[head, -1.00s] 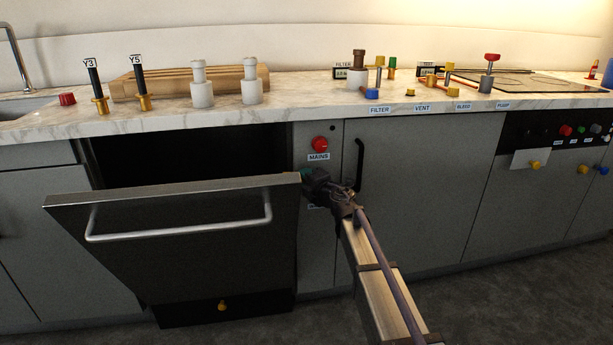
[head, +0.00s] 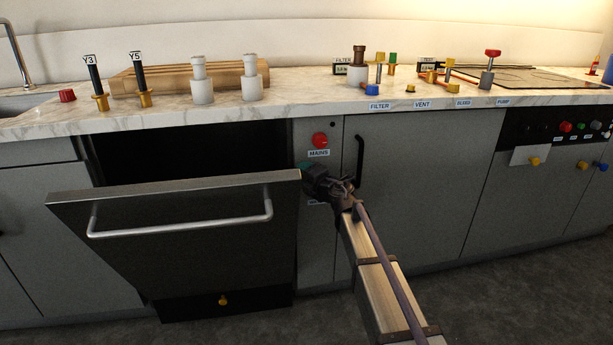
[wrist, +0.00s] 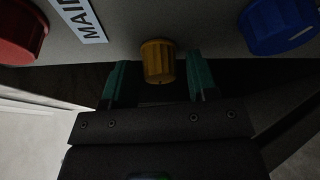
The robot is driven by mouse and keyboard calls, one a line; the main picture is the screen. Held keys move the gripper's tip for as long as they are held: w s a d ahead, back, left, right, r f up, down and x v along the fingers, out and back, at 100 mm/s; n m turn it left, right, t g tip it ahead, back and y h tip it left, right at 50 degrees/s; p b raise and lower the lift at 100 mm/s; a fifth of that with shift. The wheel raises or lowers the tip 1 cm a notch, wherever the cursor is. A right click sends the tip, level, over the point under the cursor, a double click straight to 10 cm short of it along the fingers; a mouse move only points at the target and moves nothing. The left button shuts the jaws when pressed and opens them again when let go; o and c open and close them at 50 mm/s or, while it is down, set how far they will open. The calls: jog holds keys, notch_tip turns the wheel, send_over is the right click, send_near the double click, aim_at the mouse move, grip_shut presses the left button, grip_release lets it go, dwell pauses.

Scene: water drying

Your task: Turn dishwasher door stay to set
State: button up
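The dishwasher door (head: 190,235) hangs tilted partly open, with a silver bar handle (head: 180,228). My gripper (head: 308,172) is at the narrow panel right of the door, below the MAINS label. The wrist view shows its two teal fingertips (wrist: 158,80) apart, one on each side of a ribbed yellow knob (wrist: 158,62). A gap shows on both sides of the knob, so the gripper is open and not gripping it. The gripper hides this knob and most of a lower label in the head view. I cannot read a door stay label.
A red MAINS knob (head: 320,139) sits above my gripper; in the wrist view a red knob (wrist: 20,32) is left and a blue knob (wrist: 278,25) right. A black cabinet handle (head: 360,160) stands close to the right. Another yellow knob (head: 223,300) is low under the door.

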jog(key=shift+o, duration=0.3)
jog(key=v, duration=1.1)
jog(key=shift+p, duration=0.45)
